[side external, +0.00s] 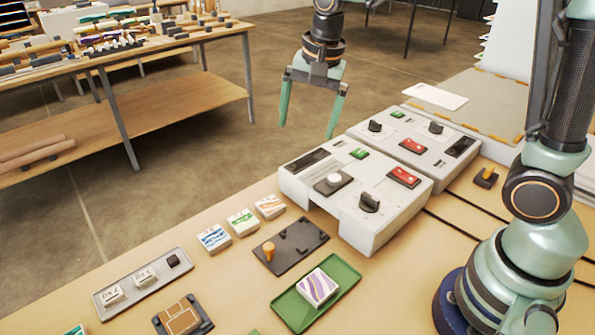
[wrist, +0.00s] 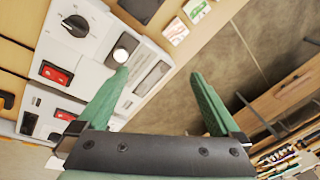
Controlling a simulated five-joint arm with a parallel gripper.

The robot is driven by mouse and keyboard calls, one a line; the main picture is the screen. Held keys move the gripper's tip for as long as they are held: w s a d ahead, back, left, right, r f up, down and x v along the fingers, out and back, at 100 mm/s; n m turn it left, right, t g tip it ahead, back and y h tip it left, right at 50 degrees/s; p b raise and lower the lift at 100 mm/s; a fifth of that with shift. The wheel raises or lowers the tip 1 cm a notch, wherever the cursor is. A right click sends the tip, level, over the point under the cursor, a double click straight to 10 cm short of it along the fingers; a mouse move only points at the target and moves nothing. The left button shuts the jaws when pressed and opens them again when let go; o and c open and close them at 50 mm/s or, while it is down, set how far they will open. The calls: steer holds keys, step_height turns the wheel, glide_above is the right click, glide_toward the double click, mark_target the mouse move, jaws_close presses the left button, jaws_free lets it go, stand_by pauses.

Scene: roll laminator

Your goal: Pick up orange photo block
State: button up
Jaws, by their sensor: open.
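The orange photo block (side external: 270,206) is a small white block with an orange print on top. In the side view it lies on the wooden table at the right end of a row of three, beside the green-print block (side external: 243,221) and the blue-print block (side external: 214,238). My gripper (side external: 307,130) hangs up and behind the row, near the laminator, with its green fingers apart and nothing between them. In the wrist view my gripper (wrist: 160,74) is also open and empty. Small printed blocks show at the top edge there; their prints are too small to identify surely.
The white laminator (side external: 355,190) with knobs and red switches stands right of the row. A dark plate with an orange peg (side external: 290,246) and a green tray (side external: 316,292) holding a purple-striped block lie in front. A grey tray (side external: 143,283) lies left. Another workbench (side external: 120,55) stands behind.

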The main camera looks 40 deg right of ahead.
steer(key=w+a+f+m+g, duration=0.2)
steer(key=w+a+f+m, duration=0.35)
steer(key=f+m, duration=0.35)
steer(key=n, duration=0.1)
glide_above(270, 204)
steer(key=f, duration=0.8)
steer(key=shift+s, duration=0.25)
steer(key=shift+w+f, duration=0.15)
steer(key=shift+f, duration=1.15)
steer(key=shift+w+f, duration=0.15)
steer(key=shift+f, duration=1.1)
steer(key=c, duration=1.4)
steer(key=shift+r, duration=0.15)
